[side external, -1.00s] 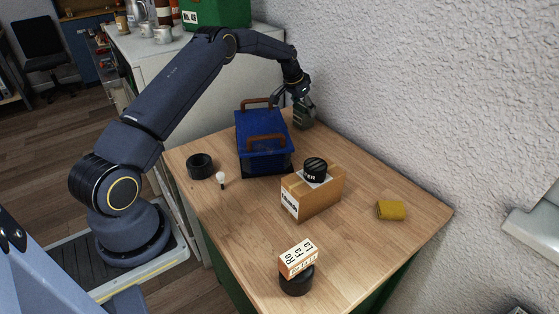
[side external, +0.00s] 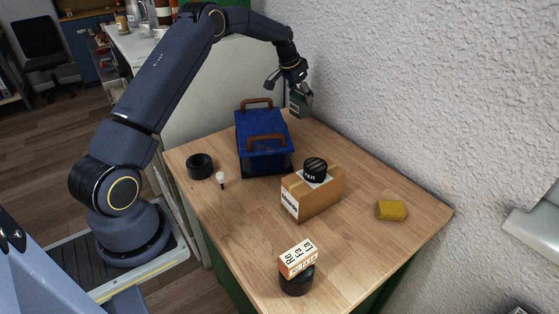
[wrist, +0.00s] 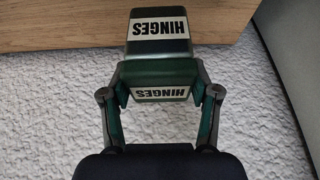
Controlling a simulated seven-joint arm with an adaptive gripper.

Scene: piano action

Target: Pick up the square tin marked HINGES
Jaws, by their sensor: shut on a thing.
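The square tin marked HINGES (wrist: 158,49) is dark green with white labels reading HINGES on two faces. In the wrist view it sits between the two fingers of my gripper (wrist: 160,92), which are shut on its sides. In the side external view the tin (side external: 300,103) hangs from my gripper (side external: 292,88) above the far end of the table, beyond the blue toolbox and close to the wall. Its far faces are hidden.
A blue toolbox (side external: 262,150) with brown handles stands near the tin on the wooden table (side external: 370,170). A cardboard box (side external: 318,195) with a black round item on top, a yellow block (side external: 391,210) and a black roll (side external: 200,166) are farther off. The textured wall (side external: 420,90) is close.

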